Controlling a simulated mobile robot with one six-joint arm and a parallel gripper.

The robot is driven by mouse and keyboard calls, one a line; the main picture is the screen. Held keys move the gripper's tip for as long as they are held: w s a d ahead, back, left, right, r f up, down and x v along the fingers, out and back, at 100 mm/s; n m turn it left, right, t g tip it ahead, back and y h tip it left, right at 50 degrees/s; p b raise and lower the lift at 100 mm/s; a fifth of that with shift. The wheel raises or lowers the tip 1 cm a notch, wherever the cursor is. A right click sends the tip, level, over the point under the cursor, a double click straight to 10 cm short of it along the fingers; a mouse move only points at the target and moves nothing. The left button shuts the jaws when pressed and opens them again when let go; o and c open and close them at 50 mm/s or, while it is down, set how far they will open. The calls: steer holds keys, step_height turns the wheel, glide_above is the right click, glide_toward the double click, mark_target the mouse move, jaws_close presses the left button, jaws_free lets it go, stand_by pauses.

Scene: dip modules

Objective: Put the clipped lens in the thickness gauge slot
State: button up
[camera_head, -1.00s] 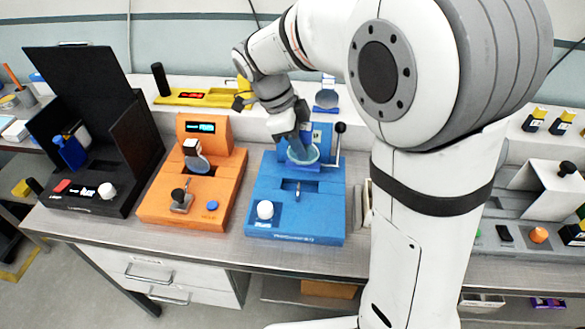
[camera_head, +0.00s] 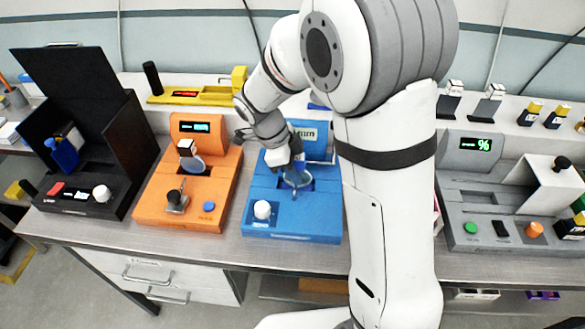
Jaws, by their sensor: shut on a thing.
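The thickness gauge (camera_head: 275,222) is the blue device on the bench, with a lit "mm" display (camera_head: 306,133) at its back. My gripper (camera_head: 294,174) is over the middle of the gauge, pointing down, shut on the clipped lens. The lens (camera_head: 298,184) shows as a pale round rim just below the fingers, at or just above the slot area. My fingers hide the clip and most of the slot. I cannot tell whether the lens is in the slot or above it.
An orange device (camera_head: 160,214) with another lens (camera_head: 193,165) stands close on the left. A black hooded device (camera_head: 88,205) is further left. A white knob (camera_head: 262,210) rises at the gauge's front left. A grey device (camera_head: 490,238) stands right, beyond my arm.

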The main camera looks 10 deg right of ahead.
steer(key=o, duration=1)
steer(key=shift+r, duration=0.15)
steer(key=v, duration=1.2)
steer(key=s+d+f+n+t+y, duration=0.1)
steer(key=s+d+n+t+y, duration=0.2)
steer(key=s+d+n, duration=1.1)
steer(key=s+n+y, duration=0.1)
steer(key=s+n, duration=0.2)
steer(key=n, duration=0.3)
steer(key=shift+t+b, duration=0.3)
steer(key=shift+t, duration=0.1)
